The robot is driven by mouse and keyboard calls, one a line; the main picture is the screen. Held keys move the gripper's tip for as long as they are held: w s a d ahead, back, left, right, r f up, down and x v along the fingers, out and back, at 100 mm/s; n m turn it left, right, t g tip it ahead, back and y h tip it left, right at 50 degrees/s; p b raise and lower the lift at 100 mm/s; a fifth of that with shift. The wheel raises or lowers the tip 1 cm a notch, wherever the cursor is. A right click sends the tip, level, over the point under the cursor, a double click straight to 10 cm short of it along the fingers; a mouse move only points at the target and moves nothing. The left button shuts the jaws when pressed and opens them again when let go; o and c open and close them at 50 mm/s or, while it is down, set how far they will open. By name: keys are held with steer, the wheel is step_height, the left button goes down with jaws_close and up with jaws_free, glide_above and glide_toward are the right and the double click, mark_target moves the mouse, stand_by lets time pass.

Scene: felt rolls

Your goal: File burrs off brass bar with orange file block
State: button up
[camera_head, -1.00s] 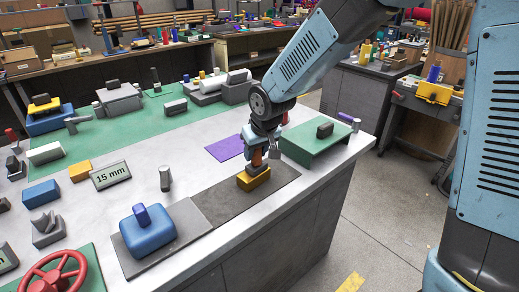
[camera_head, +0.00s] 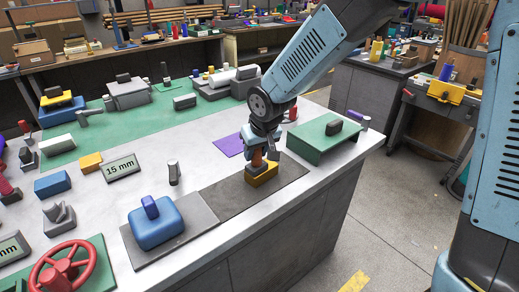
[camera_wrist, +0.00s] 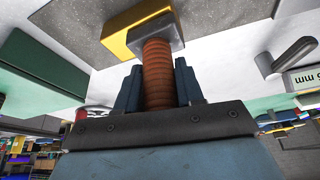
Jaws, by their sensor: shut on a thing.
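The file block is an orange ribbed handle (camera_wrist: 157,75) on a flat grey base; in the head view its handle (camera_head: 257,158) is small and partly covered. My gripper (camera_wrist: 158,88) is shut on this handle, one finger on each side, and points down in the head view (camera_head: 259,155). The brass bar (camera_head: 264,176) is a yellow block on the dark mat (camera_head: 230,194). In the wrist view the bar (camera_wrist: 122,38) shows right at the grey base, which overlaps it; whether they touch is hard to tell. No burrs can be made out.
A green bench-like stand (camera_head: 322,145) is close right of the bar. A blue block with a purple knob (camera_head: 156,228) stands front left. A purple sheet (camera_head: 229,146) lies behind. A 15 mm sign (camera_head: 121,167) and several blocks fill the left.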

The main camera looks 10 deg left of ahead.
steer(key=shift+s+a+f, duration=0.1)
steer(key=shift+s+a, duration=0.3)
steer(key=shift+s, duration=0.2)
steer(key=shift+w+d, duration=0.15)
steer(key=shift+d, duration=0.05)
steer(key=shift+w, duration=0.1)
steer(key=shift+r, duration=0.8)
steer(key=shift+a+r, duration=0.1)
steer(key=shift+r, duration=2.35)
